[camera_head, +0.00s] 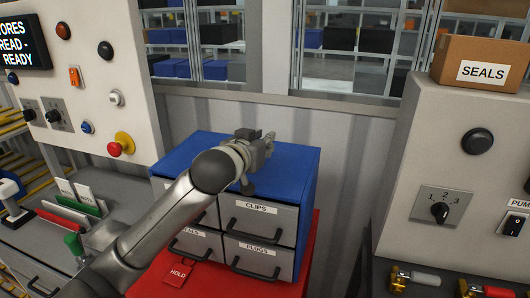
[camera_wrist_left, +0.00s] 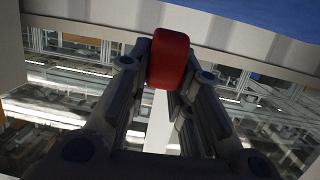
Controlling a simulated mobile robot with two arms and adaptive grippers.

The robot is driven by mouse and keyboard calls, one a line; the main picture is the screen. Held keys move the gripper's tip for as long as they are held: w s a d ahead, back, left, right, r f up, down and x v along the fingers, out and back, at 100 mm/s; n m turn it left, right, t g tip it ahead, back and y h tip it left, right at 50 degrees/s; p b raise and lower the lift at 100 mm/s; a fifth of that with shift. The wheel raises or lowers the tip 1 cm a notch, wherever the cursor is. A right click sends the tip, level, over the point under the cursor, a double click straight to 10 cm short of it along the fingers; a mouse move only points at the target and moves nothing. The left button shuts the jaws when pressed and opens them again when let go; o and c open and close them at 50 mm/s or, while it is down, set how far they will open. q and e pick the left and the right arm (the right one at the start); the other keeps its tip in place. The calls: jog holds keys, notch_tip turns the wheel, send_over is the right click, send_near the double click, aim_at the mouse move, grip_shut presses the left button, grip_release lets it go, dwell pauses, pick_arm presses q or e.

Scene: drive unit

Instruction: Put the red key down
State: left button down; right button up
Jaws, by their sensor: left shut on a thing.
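My left gripper (camera_head: 266,142) is above the top of the blue drawer cabinet (camera_head: 300,165), in the head view. In the left wrist view, its two fingers (camera_wrist_left: 168,85) are closed on a red block-like piece (camera_wrist_left: 170,60), which looks like the red key. The piece sits between the fingertips, with its rounded red end showing. In the head view I cannot make out the key, as the gripper hides it. A blue surface (camera_wrist_left: 255,30) shows in the upper right of the wrist view; I cannot tell the gap to it. My right gripper is not in view.
The cabinet has grey drawers labelled CLIPS (camera_head: 262,209) and PLUGS (camera_head: 258,256) and stands on a red base (camera_head: 195,288) with a HOLD tag (camera_head: 178,273). A control panel (camera_head: 105,60) stands left, another (camera_head: 450,140) right, with a SEALS box (camera_head: 482,65) on top.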

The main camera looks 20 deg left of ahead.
pick_arm(q)
jog(key=shift+w+d+f, duration=0.2)
jog(key=shift+w+f, duration=0.05)
jog(key=shift+f, duration=0.1)
notch_tip(320, 180, down, 3)
jog(key=shift+w+d+r+p, duration=0.1)
jog(key=shift+d+p, duration=0.05)
jog(key=shift+p, duration=0.75)
jog(key=shift+f, duration=0.25)
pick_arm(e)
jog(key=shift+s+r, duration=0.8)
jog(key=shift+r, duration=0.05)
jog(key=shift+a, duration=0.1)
pick_arm(q)
jog(key=shift+f, duration=0.25)
jog(key=c, duration=1.3)
grip_release()
jog(key=shift+r, duration=0.1)
jog(key=shift+c, duration=0.2)
jog(key=shift+o, duration=0.2)
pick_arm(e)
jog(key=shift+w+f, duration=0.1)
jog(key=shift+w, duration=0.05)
pick_arm(q)
jog(key=shift+r, duration=0.15)
